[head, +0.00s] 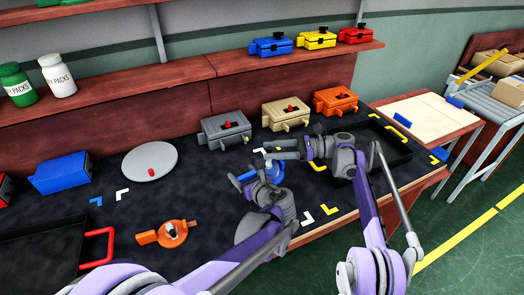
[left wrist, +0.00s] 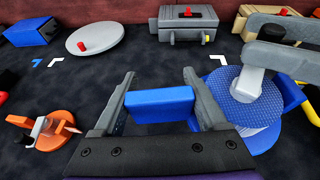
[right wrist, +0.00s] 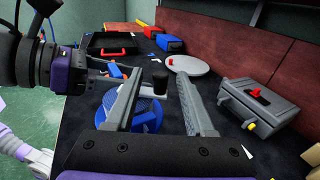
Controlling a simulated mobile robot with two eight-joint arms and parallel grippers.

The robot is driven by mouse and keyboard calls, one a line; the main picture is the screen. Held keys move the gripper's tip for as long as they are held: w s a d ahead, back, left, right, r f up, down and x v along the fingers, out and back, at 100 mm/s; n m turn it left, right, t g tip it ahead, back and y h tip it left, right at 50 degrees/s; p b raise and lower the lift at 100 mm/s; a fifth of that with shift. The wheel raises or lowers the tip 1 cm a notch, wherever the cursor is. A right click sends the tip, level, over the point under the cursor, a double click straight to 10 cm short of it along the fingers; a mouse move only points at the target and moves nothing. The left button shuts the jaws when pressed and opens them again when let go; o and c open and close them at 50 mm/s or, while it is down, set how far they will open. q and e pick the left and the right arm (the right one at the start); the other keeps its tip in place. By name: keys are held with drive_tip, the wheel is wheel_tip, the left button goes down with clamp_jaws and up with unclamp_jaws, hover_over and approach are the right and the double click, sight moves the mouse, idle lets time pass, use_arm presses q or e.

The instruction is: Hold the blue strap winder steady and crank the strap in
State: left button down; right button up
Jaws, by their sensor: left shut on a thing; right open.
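The blue strap winder (left wrist: 262,138) is a round, ribbed blue disc with a pale crank arm and a black crank knob (right wrist: 160,80). In the head view (head: 246,177) it is mostly hidden behind my grippers. My left gripper (left wrist: 160,92) is shut on the winder's blue block-shaped handle (left wrist: 160,104), one finger at each end. My right gripper (right wrist: 162,95) is open, with its fingers on either side of the crank knob in the right wrist view. I cannot tell whether either finger touches the knob. In the head view it reaches in from the right, above my left gripper.
An orange winder (head: 172,234) lies at front left, near a black tray with a red handle (head: 98,248). A grey disc (head: 150,161) and grey box (head: 226,130) stand behind. Tan (head: 286,113) and orange (head: 336,101) boxes stand farther right. Dark mat is clear around the corner marks.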

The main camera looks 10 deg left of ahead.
drive_tip(key=shift+w+d+r, duration=0.1)
drive_tip(key=shift+w+d, duration=0.05)
drive_tip(key=shift+d, duration=0.7)
drive_tip(key=shift+w+d, duration=0.15)
drive_tip(key=shift+d, duration=0.7)
drive_tip(key=w+d+r+n+t+h, duration=0.2)
drive_tip(key=w+d+n+t, duration=0.15)
drive_tip(key=d, duration=0.35)
drive_tip(key=r+n+h, duration=0.1)
drive_tip(key=n+h, duration=0.7)
drive_tip(key=h, duration=0.1)
hover_over(270, 166)
drive_tip(key=w+d, duration=0.3)
drive_tip(key=w, duration=0.1)
drive_tip(key=shift+s+r+m, duration=0.15)
drive_tip(key=shift+m, duration=0.1)
drive_tip(key=s+a+r+n+t+h, duration=0.3)
drive_tip(key=s+r+n+t+h, duration=0.15)
drive_tip(key=r+n, duration=0.35)
drive_tip(key=shift+m+h, duration=0.45)
drive_tip(key=shift+m, duration=0.15)
drive_tip(key=x, duration=1.1)
drive_tip(key=shift+w, duration=0.4)
